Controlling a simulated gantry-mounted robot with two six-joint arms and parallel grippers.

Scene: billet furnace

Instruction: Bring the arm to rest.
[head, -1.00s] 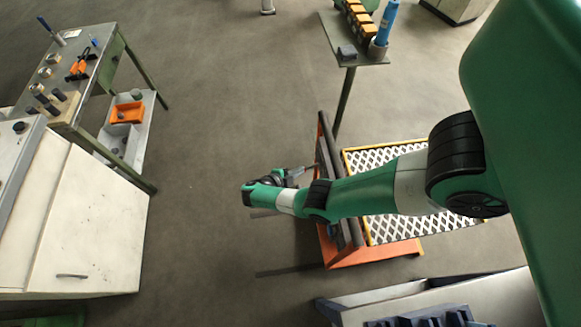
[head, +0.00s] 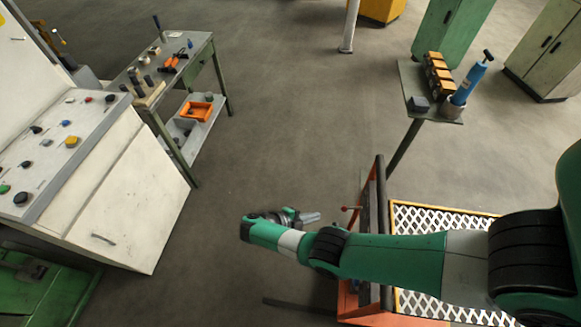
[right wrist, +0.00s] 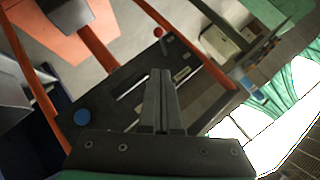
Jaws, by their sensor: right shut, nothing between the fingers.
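My right arm comes in from the right in the head view, and its green forearm reaches left over the orange-framed stand. My right gripper (head: 308,217) is at its far end, beyond the green wrist, over the floor just left of the stand. In the right wrist view the two fingers of the right gripper (right wrist: 162,75) lie together, shut with nothing between them. Behind them is a dark panel (right wrist: 115,120) with slots, a blue knob (right wrist: 82,117) and a red-tipped lever (right wrist: 158,33). My left gripper is not in view.
The orange stand (head: 352,299) with a white mesh platform (head: 425,222) lies under my arm. A small table (head: 408,75) with a blue pump (head: 470,82) stands behind it. A control console (head: 128,185) and a workbench (head: 197,57) stand at left. The floor between is open.

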